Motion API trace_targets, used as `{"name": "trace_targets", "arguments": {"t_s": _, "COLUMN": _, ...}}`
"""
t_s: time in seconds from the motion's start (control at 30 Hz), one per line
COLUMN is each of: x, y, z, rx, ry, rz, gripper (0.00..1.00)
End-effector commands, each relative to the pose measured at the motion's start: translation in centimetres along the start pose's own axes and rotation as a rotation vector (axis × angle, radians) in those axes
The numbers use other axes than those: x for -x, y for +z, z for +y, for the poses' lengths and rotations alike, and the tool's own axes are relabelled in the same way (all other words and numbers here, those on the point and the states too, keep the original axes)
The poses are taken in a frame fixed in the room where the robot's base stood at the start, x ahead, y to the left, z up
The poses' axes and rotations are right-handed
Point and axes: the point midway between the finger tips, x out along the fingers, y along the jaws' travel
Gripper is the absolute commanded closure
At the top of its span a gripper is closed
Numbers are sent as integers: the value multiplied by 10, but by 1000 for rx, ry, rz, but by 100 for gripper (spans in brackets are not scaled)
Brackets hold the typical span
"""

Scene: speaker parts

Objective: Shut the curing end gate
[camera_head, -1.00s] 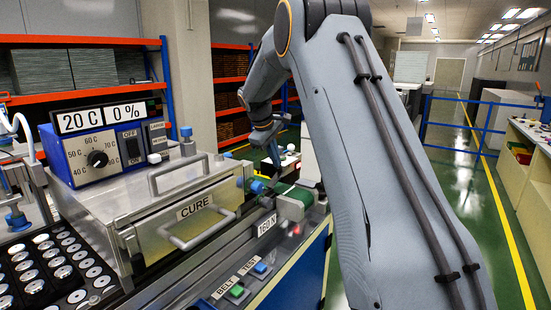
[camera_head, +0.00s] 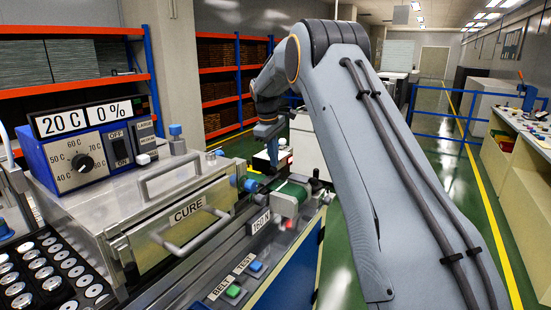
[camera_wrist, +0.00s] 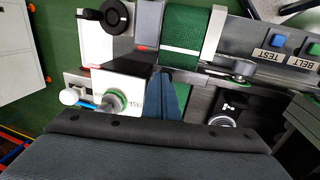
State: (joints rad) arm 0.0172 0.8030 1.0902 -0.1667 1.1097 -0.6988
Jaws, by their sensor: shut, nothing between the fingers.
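The metal curing box, labelled CURE (camera_head: 188,211), stands at the left in the head view, with a bar handle across its front. Its right end, by a blue fitting (camera_head: 250,186), faces the green belt (camera_head: 292,196); I cannot tell for sure which part is the end gate or how far open it is. My gripper (camera_head: 272,165) points down beyond the belt, to the right of the box, shut and empty. In the wrist view its narrow fingers (camera_wrist: 167,88) are beside a white block (camera_wrist: 118,90) with a green-ringed knob (camera_wrist: 112,101). I cannot tell whether they touch it.
A blue control unit (camera_head: 95,155) sits on the box, and a tray of round parts (camera_head: 45,272) lies at lower left. Blue TEST (camera_head: 256,266) and green BELT (camera_head: 233,291) buttons are at the front. The green aisle floor at right is clear.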

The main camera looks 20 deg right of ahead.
Motion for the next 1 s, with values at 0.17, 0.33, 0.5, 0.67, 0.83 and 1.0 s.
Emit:
{"name": "trace_targets", "arguments": {"t_s": 0.17, "x": 3, "y": -1, "z": -1, "rx": 2, "ry": 0, "rz": 0, "gripper": 100}}
{"name": "trace_targets", "arguments": {"t_s": 0.33, "x": 21, "y": 0, "z": 4, "rx": 1, "ry": 2, "rz": 2, "gripper": 100}}
{"name": "trace_targets", "arguments": {"t_s": 0.5, "x": 49, "y": 0, "z": 11, "rx": -1, "ry": 4, "rz": 4, "gripper": 100}}
{"name": "trace_targets", "arguments": {"t_s": 0.67, "x": 74, "y": -1, "z": 17, "rx": -2, "ry": 3, "rz": 3, "gripper": 100}}
{"name": "trace_targets", "arguments": {"t_s": 0.83, "x": 105, "y": 0, "z": 24, "rx": -2, "ry": 2, "rz": 2, "gripper": 100}}
{"name": "trace_targets", "arguments": {"t_s": 1.0, "x": 127, "y": 0, "z": 28, "rx": -2, "ry": 1, "rz": 1, "gripper": 100}}
